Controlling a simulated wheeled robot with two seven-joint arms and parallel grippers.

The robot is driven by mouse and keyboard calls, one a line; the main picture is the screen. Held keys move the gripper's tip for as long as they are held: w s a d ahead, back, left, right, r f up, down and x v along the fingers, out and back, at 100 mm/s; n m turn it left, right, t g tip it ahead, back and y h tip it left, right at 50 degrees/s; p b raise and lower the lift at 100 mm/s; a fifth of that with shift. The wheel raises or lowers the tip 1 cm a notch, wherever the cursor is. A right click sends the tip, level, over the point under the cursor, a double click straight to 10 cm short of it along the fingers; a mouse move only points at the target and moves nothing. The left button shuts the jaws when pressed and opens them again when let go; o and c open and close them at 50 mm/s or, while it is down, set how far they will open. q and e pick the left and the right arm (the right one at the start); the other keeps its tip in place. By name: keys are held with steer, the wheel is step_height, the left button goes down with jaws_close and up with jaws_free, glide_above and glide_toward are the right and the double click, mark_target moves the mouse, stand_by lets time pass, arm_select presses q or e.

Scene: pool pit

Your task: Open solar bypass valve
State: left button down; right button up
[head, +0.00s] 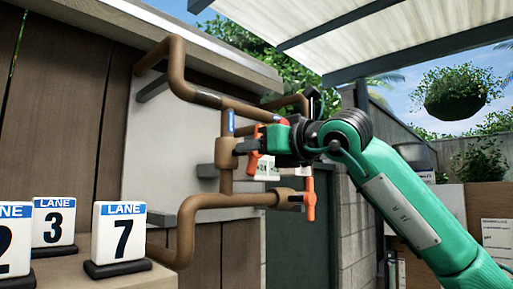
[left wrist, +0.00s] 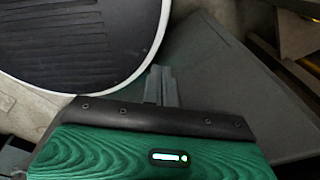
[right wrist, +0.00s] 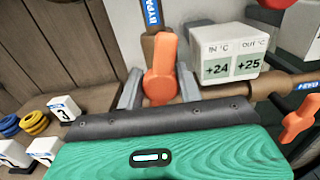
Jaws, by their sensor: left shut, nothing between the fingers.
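The bypass valve has an orange handle (head: 254,160) on a brown vertical pipe (head: 226,182) with a blue label (head: 231,120). In the right wrist view the label reads "BYPA" (right wrist: 152,14), above the orange handle (right wrist: 161,72). My right gripper (head: 262,146) is at this handle. Its fingers (right wrist: 159,88) stand apart on either side of the handle, with small gaps seeming to show; contact is hard to tell. My left gripper (left wrist: 161,85) is shut and empty, seen only in the left wrist view, above grey floor.
A second orange handle (head: 309,198) hangs on the lower pipe, right of the bypass handle. A white temperature display (right wrist: 225,52) sits close right of my right fingers. Lane number signs (head: 119,235) stand on a ledge at left. A round dark-topped object (left wrist: 75,35) is near my left gripper.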

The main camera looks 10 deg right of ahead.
steer(key=shift+c, duration=1.1)
steer(key=shift+f+n+b, duration=0.1)
steer(key=shift+n+b, duration=0.3)
steer(key=shift+b, duration=0.25)
steer(key=shift+n+b, duration=0.5)
steer(key=shift+n, duration=0.8)
steer(key=o, duration=1)
steer(key=shift+c, duration=0.2)
steer(key=shift+s, duration=0.1)
